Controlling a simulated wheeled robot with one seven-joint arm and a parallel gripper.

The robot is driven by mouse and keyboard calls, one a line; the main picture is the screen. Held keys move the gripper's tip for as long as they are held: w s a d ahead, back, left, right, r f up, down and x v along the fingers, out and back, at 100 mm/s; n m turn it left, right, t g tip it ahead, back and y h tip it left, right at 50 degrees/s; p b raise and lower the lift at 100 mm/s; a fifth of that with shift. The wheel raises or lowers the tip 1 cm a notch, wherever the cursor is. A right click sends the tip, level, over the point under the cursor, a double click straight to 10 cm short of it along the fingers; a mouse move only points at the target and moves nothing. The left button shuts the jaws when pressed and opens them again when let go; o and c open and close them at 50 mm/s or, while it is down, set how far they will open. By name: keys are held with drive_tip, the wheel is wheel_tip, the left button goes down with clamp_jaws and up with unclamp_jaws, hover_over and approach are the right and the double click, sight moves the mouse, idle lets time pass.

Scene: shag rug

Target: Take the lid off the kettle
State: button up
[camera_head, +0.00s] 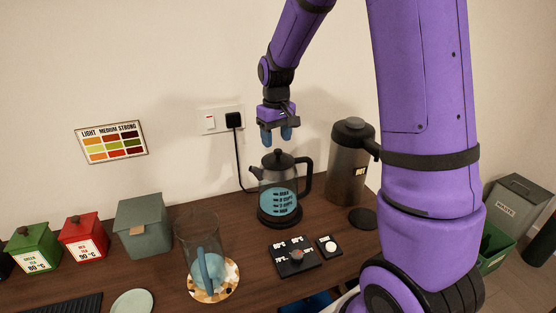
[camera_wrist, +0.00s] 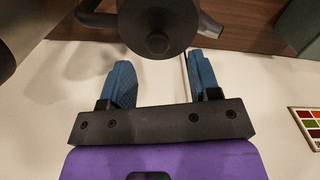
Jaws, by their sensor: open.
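The kettle (camera_head: 279,197) is a clear jug with a black handle, spout and base and blue liquid inside. It stands upright on the wooden counter near the wall. Its black lid (camera_head: 280,160) with a small knob is on top; the lid also shows at the top of the wrist view (camera_wrist: 157,22). My gripper (camera_head: 277,136) is open and empty, above the kettle and apart from the lid. Its two blue fingertips (camera_wrist: 160,80) point toward the lid in the wrist view, with the knob between and just beyond them.
A dark flask (camera_head: 347,175) stands right of the kettle. A glass pitcher (camera_head: 197,245) stands front left, near a control panel (camera_head: 294,255). Green (camera_head: 34,250), red (camera_head: 84,240) and grey-green (camera_head: 145,225) boxes line the left. A plug and cord (camera_head: 236,150) hang behind the kettle.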

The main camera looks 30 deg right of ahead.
sight(277, 150)
drive_tip(key=shift+s+d+f, duration=0.1)
drive_tip(key=shift+s+f, duration=0.05)
drive_tip(key=shift+f, duration=2.1)
drive_tip(key=c, duration=1)
drive_tip(key=shift+r, duration=0.1)
